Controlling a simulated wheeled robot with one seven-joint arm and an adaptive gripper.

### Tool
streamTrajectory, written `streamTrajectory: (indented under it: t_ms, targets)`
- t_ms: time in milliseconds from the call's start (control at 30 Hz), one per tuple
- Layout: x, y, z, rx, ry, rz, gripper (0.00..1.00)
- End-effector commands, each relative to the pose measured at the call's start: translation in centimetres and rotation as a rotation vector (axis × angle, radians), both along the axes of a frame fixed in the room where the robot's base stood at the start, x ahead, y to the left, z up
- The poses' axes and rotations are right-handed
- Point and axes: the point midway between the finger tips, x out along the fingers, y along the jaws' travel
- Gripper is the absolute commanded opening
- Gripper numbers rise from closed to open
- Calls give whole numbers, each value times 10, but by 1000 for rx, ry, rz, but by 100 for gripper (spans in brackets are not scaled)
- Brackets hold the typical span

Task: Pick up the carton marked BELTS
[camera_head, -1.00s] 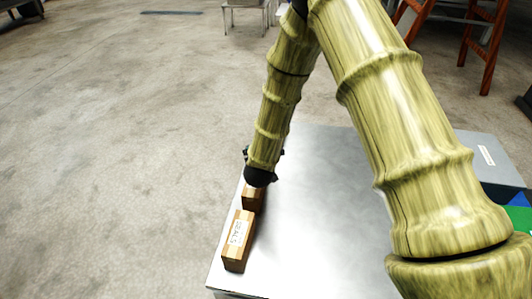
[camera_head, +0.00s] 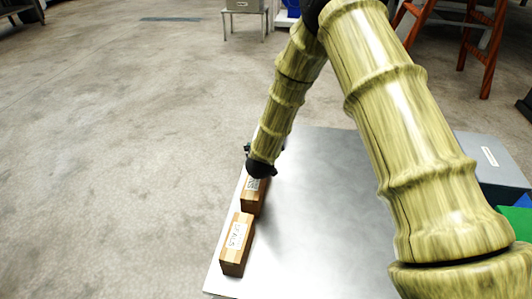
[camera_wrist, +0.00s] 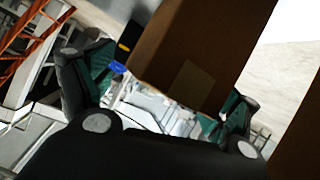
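Two brown cartons stand in a row along the left edge of the grey metal table (camera_head: 320,215). The front carton (camera_head: 237,246) has a white label that seems to read SEALS. The rear carton (camera_head: 252,196) has a label partly hidden by my gripper (camera_head: 259,168), and I cannot read it as BELTS. My gripper is at the top of the rear carton. In the wrist view, my gripper (camera_wrist: 170,92) has its fingers spread on both sides of a brown carton (camera_wrist: 205,50). A gap shows at the left finger; contact at the right is unclear.
Another brown surface (camera_wrist: 300,125) fills the right edge of the wrist view. A grey labelled box (camera_head: 490,165) stands at the table's right. A wooden ladder (camera_head: 485,45) is behind. Open floor lies left of the table.

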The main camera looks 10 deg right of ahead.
Motion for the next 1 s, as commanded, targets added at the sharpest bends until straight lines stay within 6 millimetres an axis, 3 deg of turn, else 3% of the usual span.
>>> streamTrajectory:
  t_ms: [33, 367, 833, 900, 1000]
  targets:
    - [0, 0, 0, 0, 0, 0, 78]
    - [0, 0, 0, 0, 1, 0, 20]
    - [0, 0, 8, 0, 1, 1, 19]
    - [0, 0, 15, 0, 0, 1, 4]
    - [0, 0, 27, 0, 0, 1, 0]
